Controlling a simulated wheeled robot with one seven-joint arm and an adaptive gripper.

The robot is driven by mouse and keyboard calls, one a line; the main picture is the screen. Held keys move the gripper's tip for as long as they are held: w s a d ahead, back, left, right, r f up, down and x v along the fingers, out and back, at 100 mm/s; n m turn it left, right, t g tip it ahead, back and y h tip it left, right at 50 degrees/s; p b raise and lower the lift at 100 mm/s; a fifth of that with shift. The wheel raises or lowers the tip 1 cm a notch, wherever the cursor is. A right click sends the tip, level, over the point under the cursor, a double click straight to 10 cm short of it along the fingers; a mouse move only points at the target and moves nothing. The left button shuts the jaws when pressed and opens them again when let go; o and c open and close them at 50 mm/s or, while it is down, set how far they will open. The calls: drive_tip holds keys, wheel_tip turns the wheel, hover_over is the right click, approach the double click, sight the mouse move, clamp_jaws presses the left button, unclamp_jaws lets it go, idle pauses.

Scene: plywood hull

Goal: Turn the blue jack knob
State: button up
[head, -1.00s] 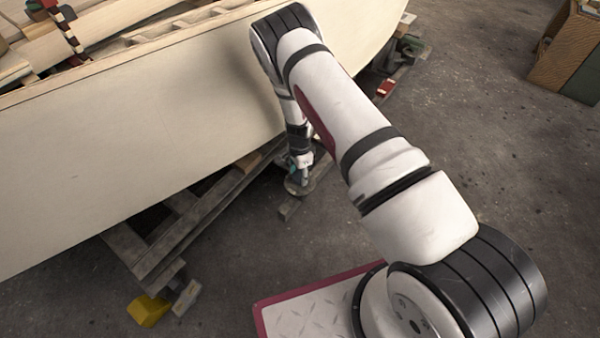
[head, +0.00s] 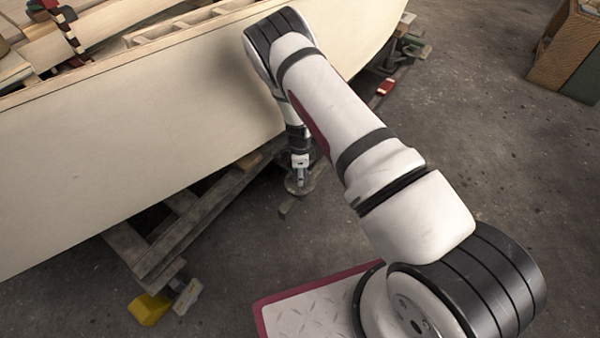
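My gripper (head: 300,174) hangs below my white arm, pointing down beside the hull's lower edge. It is right over a small round jack base (head: 299,188) on the floor. The gripper is small in the head view, and I cannot tell whether its fingers are open or shut. I cannot make out the blue jack knob; the gripper appears to cover the top of the jack. Whether the fingers touch the knob does not show.
The pale plywood hull (head: 130,150) fills the left, close beside my forearm. Wooden cradle beams (head: 200,220) run under it. A yellow wedge (head: 148,309) lies at the lower left. A wooden crate (head: 562,50) stands at the far right. The concrete floor right of my arm is clear.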

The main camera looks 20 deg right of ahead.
drive_tip(key=o, duration=1.2)
drive_tip(key=shift+c, duration=0.2)
wheel_tip(320, 180, up, 12)
